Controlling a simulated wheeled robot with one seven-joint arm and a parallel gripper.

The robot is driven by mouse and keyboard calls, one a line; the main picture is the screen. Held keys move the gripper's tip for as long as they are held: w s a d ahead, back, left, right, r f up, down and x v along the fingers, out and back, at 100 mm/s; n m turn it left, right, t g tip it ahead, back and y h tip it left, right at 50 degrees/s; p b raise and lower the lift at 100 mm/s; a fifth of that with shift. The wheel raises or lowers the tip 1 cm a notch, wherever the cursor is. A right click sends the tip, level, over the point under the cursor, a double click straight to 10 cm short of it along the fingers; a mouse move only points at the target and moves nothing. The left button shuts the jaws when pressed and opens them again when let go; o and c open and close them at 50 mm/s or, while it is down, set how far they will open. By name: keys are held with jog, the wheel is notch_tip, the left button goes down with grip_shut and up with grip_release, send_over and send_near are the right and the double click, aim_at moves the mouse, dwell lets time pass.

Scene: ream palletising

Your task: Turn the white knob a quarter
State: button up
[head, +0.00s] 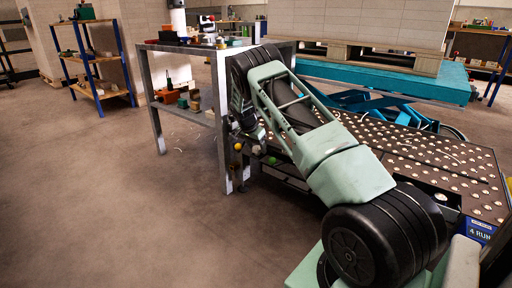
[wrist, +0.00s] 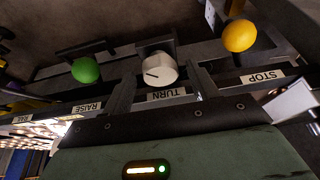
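The white knob (wrist: 159,69) shows in the wrist view, above the TURN label (wrist: 166,96). A dark line on its face points to the left. My gripper (wrist: 163,76) is open, with one dark finger to the left of the knob and one to the right. A gap shows on both sides, and I cannot tell how deep the fingers reach along the knob.
A green button (wrist: 86,70) by the RAISE label is left of the knob. A yellow button (wrist: 239,36) by the STOP label is to the right. The grey metal table (head: 220,105) stands close. A roller-ball deck (head: 440,165) lies right. Floor at left is clear.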

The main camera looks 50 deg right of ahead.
jog(key=c, duration=0.7)
jog(key=shift+c, duration=0.2)
jog(key=shift+r+p, duration=0.1)
jog(key=shift+p, duration=0.35)
jog(key=shift+s+r+n+t+p, duration=0.1)
jog(key=shift+n+t+p, duration=0.2)
jog(key=shift+n+p, duration=0.45)
jog(key=n+p, duration=0.2)
jog(key=shift+s+r+t+y+p, duration=0.1)
jog(key=shift+t+y+p, duration=0.2)
jog(key=shift+t+p, duration=0.1)
jog(key=n+t+p, duration=0.1)
jog(key=n+p, duration=0.2)
jog(key=shift+d+y, duration=0.1)
jog(key=shift+y, duration=0.2)
jog(key=shift+s+f+n+t+y+p, duration=0.15)
jog(key=shift+n+p, duration=0.2)
jog(key=shift+n, duration=0.25)
jog(key=shift+w+f+n+t+y+p, duration=0.15)
jog(key=shift+n+p, duration=0.2)
jog(key=shift+n, duration=0.2)
jog(key=shift+s, duration=0.1)
